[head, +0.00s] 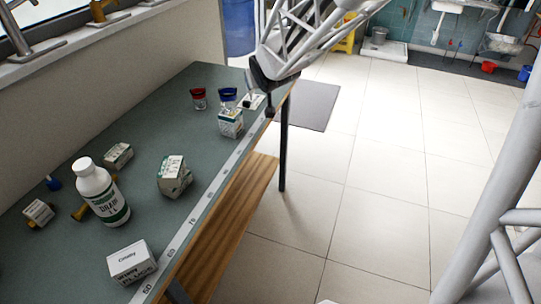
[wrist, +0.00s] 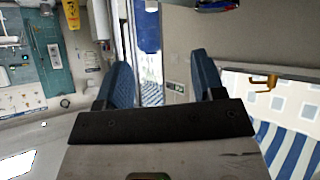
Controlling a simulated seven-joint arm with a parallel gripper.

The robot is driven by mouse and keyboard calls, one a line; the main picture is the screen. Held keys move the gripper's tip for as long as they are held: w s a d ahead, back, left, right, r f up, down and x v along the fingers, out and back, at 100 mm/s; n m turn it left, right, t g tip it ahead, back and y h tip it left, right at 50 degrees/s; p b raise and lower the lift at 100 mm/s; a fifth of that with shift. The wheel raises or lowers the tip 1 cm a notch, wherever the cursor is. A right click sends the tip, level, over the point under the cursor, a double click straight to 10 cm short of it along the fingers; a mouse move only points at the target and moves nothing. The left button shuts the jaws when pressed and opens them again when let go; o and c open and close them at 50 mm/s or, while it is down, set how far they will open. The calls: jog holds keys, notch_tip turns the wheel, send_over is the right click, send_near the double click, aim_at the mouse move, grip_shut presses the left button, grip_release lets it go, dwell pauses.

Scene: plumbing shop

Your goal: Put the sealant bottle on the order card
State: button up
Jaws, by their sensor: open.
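A large white bottle (head: 98,190) with a green-and-white label stands upright at the left of the bench; its label seems to read "DRAIN". Two small containers stand far back, one red and dark (head: 198,98), one blue and white (head: 227,97). I cannot tell which of these is the sealant bottle. A pale flat piece (head: 255,101) near the bench's far right edge may be the order card, partly hidden by my gripper. My gripper (head: 260,95) is over that far edge. In the wrist view its two blue fingers (wrist: 165,85) are apart with nothing between them.
Small brass fittings lie near the white bottle. A measuring strip (head: 190,236) runs along the right edge. Tiled floor lies beyond.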

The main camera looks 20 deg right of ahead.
jog(key=s+a+g, duration=0.2)
jog(key=s+a, duration=0.1)
jog(key=s, duration=0.8)
jog(key=s+a+r+g+y, duration=0.1)
jog(key=s+a+g, duration=0.2)
jog(key=s, duration=0.9)
jog(key=s+a+g, duration=0.3)
jog(key=s+a, duration=0.1)
jog(key=s, duration=0.8)
jog(key=shift+s+a+r+y, duration=0.15)
jog(key=shift+a+y, duration=0.15)
jog(key=shift+a, duration=0.1)
